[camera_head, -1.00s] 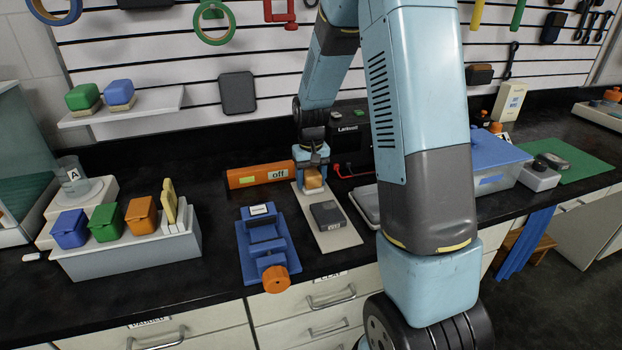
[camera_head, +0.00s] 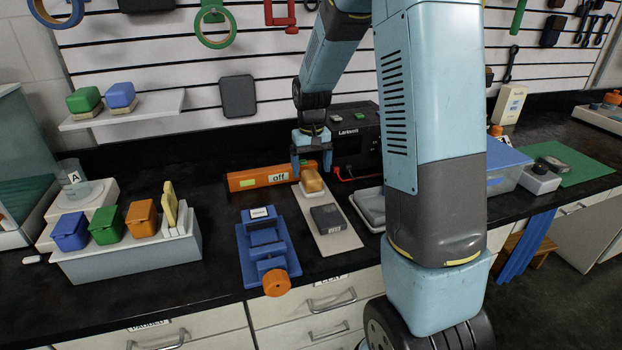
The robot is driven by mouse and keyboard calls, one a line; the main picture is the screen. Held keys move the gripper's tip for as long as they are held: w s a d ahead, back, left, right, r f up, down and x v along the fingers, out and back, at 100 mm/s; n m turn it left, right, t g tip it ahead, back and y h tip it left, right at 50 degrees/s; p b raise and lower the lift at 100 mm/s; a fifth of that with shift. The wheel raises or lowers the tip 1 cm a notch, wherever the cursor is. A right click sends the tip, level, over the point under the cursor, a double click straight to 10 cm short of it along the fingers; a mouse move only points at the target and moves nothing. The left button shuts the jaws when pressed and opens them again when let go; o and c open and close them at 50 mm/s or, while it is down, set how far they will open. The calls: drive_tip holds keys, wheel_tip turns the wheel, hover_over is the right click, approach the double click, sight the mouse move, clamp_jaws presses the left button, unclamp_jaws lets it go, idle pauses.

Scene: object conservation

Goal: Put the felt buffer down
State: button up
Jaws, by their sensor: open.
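The felt buffer, as I take it, is the block with an orange-brown top and a pale base (camera_head: 312,183). It rests at the far end of a beige mat (camera_head: 335,240) on the black bench. My gripper (camera_head: 311,168) is open and empty, its fingers pointing down just above and behind the block. The fingers look apart from it. A dark grey block (camera_head: 328,218) lies on the same mat, nearer the front.
An orange bar marked "off" (camera_head: 250,180) lies behind and left of the mat. A blue vise (camera_head: 265,245) stands left of it. A grey tray (camera_head: 371,208) and a black Larkwell box (camera_head: 350,135) are to the right. Green and blue blocks sit on a wall shelf (camera_head: 150,108).

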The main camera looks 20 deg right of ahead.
sight(312, 174)
wheel_tip(312, 174, up, 7)
drive_tip(key=shift+f, duration=0.2)
drive_tip(key=s+r+t, duration=0.3)
drive_tip(key=s+r, duration=0.8)
drive_tip(key=s, duration=0.3)
drive_tip(key=s+r+t, duration=0.2)
drive_tip(key=s, duration=1.2)
drive_tip(key=shift+s+r+t, duration=0.15)
drive_tip(key=shift+r+t, duration=0.05)
drive_tip(key=shift+t, duration=0.1)
drive_tip(key=shift+c, duration=0.2)
